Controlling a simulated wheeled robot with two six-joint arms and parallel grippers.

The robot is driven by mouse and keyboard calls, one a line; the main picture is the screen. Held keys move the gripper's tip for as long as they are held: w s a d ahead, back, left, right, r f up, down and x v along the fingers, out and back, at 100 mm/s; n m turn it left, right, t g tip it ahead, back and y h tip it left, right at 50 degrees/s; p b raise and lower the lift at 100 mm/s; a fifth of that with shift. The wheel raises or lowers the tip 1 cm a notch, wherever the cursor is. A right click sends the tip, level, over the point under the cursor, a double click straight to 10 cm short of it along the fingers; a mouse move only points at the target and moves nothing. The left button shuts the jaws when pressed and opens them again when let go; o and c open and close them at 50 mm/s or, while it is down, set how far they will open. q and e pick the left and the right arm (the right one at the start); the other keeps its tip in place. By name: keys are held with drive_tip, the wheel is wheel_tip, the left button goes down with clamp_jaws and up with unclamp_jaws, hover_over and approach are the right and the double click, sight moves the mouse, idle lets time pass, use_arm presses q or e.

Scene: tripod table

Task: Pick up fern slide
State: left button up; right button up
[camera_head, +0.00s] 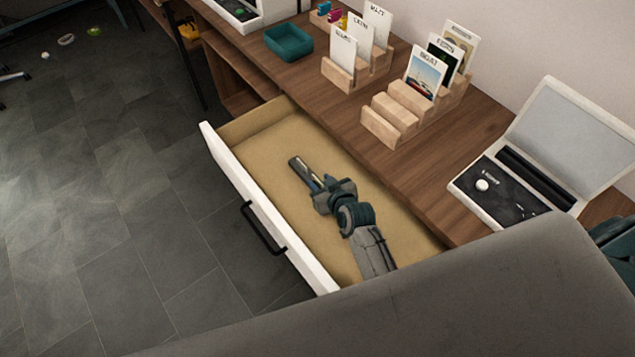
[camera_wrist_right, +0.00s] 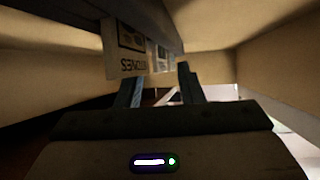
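I cannot tell which item is the fern slide; no readable "fern" label shows. Labelled cards stand in wooden holders on the desk: a front card (camera_head: 342,55) in the left holder (camera_head: 340,75) and a picture card (camera_head: 427,72) in the right holder (camera_head: 398,108). My right gripper (camera_head: 308,175) is over or inside the open drawer (camera_head: 270,185), with its fingers apart. The right wrist view shows both fingers (camera_wrist_right: 160,85) with a gap between them, and a card with inverted lettering (camera_wrist_right: 125,50) beyond. I see no card gripped. My left gripper is out of view.
A white-framed case (camera_head: 510,185) with an upright lid stands on the desk at right. A teal tray (camera_head: 289,42) sits at the back. The drawer's white front (camera_head: 265,215) and walls surround my right gripper. The bare drawer floor is clear around it.

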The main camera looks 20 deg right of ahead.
drive_tip(key=shift+c, duration=0.2)
clamp_jaws()
